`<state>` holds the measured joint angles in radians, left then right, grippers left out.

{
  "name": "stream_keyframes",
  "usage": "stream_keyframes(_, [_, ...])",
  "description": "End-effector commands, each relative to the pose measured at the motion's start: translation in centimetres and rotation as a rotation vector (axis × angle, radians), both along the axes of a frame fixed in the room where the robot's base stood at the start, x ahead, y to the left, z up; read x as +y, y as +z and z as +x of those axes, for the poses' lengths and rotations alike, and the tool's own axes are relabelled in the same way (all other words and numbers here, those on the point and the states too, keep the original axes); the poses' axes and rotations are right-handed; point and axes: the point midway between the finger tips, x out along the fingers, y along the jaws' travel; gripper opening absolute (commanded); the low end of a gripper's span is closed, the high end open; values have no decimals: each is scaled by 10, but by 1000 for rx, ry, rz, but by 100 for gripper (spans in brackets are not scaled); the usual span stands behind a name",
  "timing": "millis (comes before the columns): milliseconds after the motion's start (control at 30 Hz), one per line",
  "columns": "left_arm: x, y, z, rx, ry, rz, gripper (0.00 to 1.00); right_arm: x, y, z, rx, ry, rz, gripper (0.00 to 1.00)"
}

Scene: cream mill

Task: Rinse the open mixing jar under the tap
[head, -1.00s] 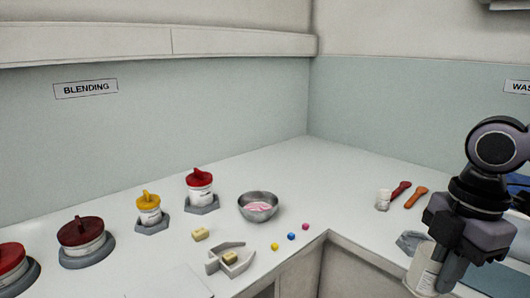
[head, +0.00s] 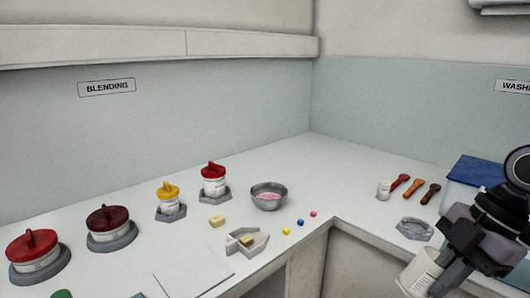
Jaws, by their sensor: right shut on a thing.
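My right gripper (head: 447,270) is at the lower right, shut on a white jar (head: 416,272) with a printed label. The jar is tilted and held off the counter, in front of the counter's edge. The gripper's fingers hide its right side, and its lower end is near the bottom of the picture. I cannot see into the jar. No tap shows in this view. My left gripper is not in view.
An empty grey holder (head: 415,229) sits on the right counter, near several spoons (head: 416,187) and a small white container (head: 384,190). A blue-topped bin (head: 474,170) is behind my right arm. A steel bowl (head: 269,196) and lidded jars (head: 213,180) stand left.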

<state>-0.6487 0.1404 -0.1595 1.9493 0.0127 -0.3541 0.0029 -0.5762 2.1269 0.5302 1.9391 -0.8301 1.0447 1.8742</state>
Motion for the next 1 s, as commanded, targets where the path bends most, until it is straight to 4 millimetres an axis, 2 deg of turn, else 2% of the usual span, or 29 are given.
stream_keyframes(500, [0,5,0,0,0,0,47,-14,-15,7,-112,-69,288,0])
stream_keyframes(1000, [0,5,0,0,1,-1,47,-16,-17,9,-136,-82,327,0])
